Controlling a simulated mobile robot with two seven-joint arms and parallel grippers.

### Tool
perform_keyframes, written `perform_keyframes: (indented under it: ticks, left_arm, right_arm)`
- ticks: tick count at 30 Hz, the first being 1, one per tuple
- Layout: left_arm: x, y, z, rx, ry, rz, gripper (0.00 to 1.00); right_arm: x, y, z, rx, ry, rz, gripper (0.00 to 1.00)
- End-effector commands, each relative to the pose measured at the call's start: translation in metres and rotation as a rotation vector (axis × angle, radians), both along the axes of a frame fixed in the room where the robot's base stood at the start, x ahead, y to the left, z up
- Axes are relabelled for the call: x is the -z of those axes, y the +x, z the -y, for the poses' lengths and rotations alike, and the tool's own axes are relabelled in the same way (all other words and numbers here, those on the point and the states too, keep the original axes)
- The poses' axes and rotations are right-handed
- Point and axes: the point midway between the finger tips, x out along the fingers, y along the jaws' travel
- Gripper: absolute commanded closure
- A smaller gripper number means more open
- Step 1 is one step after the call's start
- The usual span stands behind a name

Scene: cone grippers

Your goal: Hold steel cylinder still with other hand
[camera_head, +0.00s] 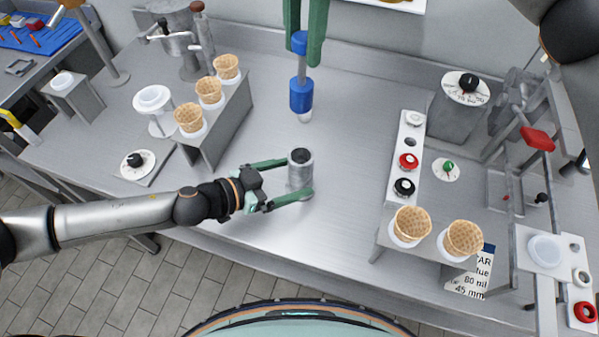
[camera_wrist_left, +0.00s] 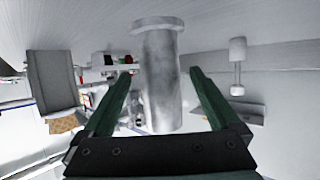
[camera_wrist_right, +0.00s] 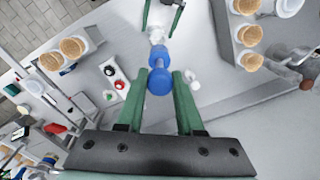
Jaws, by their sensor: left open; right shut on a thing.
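The steel cylinder (camera_head: 301,178) stands upright on the steel table, with a dark opening at its top. My left gripper (camera_head: 298,178) is open, with one green finger on each side of the cylinder. In the left wrist view the cylinder (camera_wrist_left: 162,85) appears between the fingers, and a gap shows beside it. My right gripper (camera_head: 304,48) is shut on the upper end of a blue tool (camera_head: 301,95) with a clear tip. The tool hangs upright above the table, behind the cylinder. The right wrist view shows its round blue top (camera_wrist_right: 160,82) between the fingers.
A cone rack (camera_head: 222,125) with several cones stands left of the cylinder. A second cone rack (camera_head: 425,253) and a strip with colored knobs (camera_head: 408,140) are at right. A dial box (camera_head: 460,105) stands at back right. The table around the cylinder is mostly clear.

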Motion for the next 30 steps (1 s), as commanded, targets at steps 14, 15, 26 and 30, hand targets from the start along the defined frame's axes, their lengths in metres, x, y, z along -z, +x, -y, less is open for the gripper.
perform_keyframes:
  ticks: [14, 15, 26, 30]
  left_arm:
    - [0.012, 0.016, 0.024, 0.0, 0.0, 0.0, 0.05]
    - [0.012, 0.015, 0.024, 0.0, 0.0, 0.0, 0.05]
    - [0.012, 0.015, 0.024, 0.0, 0.0, -0.001, 0.33]
    - [0.012, 0.015, 0.024, 0.0, 0.0, -0.001, 0.49]
  right_arm:
    - [0.0, 0.0, 0.0, 0.0, 0.001, 0.001, 1.0]
    - [0.0, 0.0, 0.0, 0.0, 0.001, 0.001, 1.0]
    - [0.0, 0.0, 0.0, 0.0, 0.001, 0.001, 1.0]
    - [0.0, 0.0, 0.0, 0.0, 0.001, 0.001, 1.0]
